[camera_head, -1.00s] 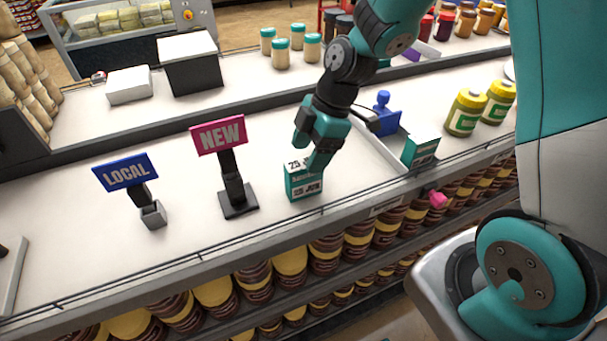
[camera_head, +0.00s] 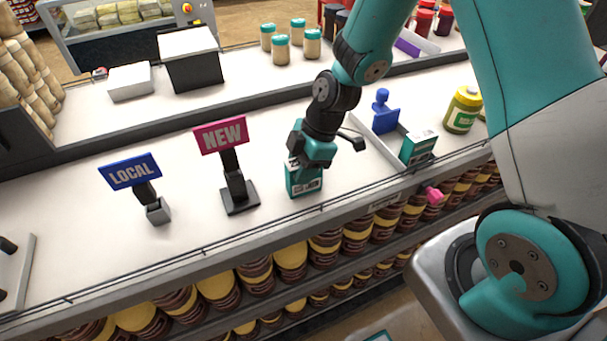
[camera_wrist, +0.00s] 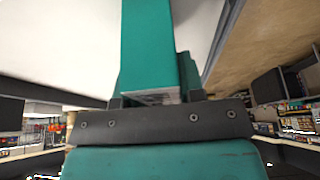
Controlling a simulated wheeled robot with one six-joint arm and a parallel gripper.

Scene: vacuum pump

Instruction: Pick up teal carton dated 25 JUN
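A teal and white carton (camera_head: 304,183) stands upright on the white counter, right of the pink NEW sign. Its printing is too small to read surely now. My gripper (camera_head: 309,154) is right above it, pointing down and covering part of its top. In the wrist view, teal parts (camera_wrist: 148,45) run up from my gripper's dark palm, and a pale printed patch (camera_wrist: 158,97) shows close to the palm. Finger and carton are hard to tell apart there, so the grip is unclear. A second teal carton (camera_head: 418,147) stands further right, beside a divider.
The NEW sign (camera_head: 221,136) and blue LOCAL sign (camera_head: 131,172) stand left on the counter. Jars fill the shelf below the front edge.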

